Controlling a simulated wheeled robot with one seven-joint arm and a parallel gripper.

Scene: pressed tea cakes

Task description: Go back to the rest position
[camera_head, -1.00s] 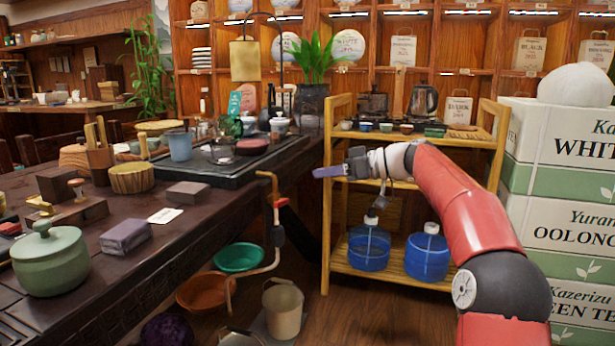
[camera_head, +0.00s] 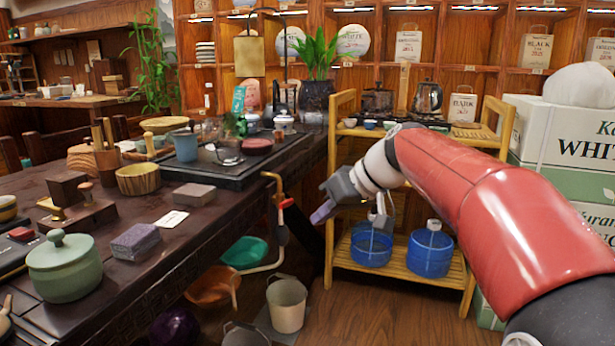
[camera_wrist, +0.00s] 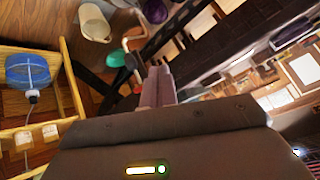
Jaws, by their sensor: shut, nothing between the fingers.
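My gripper (camera_head: 322,212) is at the end of my red and white arm, out in front of the bamboo shelf stand and to the right of the dark tea table. Its purple-grey fingers point down and left, over open floor. In the wrist view my gripper (camera_wrist: 158,72) shows its two fingers pressed together with nothing between them. It touches no object that I can see.
The dark table (camera_head: 205,222) carries a green lidded pot (camera_head: 65,268) and tea cakes. The bamboo stand (camera_head: 335,190) holds blue water bottles (camera_head: 431,254). A bucket (camera_head: 287,306) and a green basin (camera_head: 244,252) are on the floor. White tea boxes (camera_head: 560,135) stand at right.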

